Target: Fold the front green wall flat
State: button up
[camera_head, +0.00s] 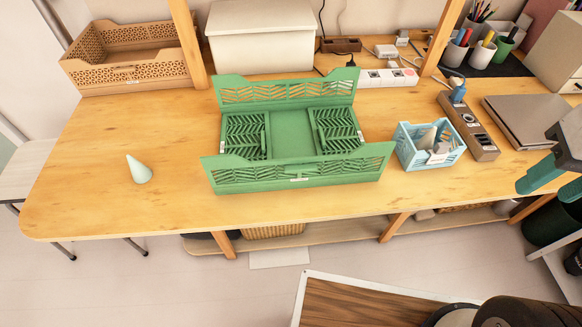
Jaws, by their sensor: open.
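A green folding crate stands on the wooden table, with its two slatted side walls (246,136) (337,130) lying folded inward on its floor (291,132). The front green wall (298,173) stands up along the near side, with a small pale label on it. The back green wall (286,91) also stands up. My gripper (548,188) is at the right edge of the picture, with teal fingers, open and empty. It is well to the right of the crate and touches no part of it. Part of it is cut off by the picture edge.
A light-blue basket (428,150) with small things stands close to the crate's right. A power strip (468,126) and a laptop (527,120) are farther right. A pale cone (138,170) stands at left. The wooden table (95,206) is clear in front of the crate.

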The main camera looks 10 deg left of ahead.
aim_at(221, 162)
jog(key=z, duration=1.75)
jog(key=k, duration=1.2)
jog(key=u, duration=1.75)
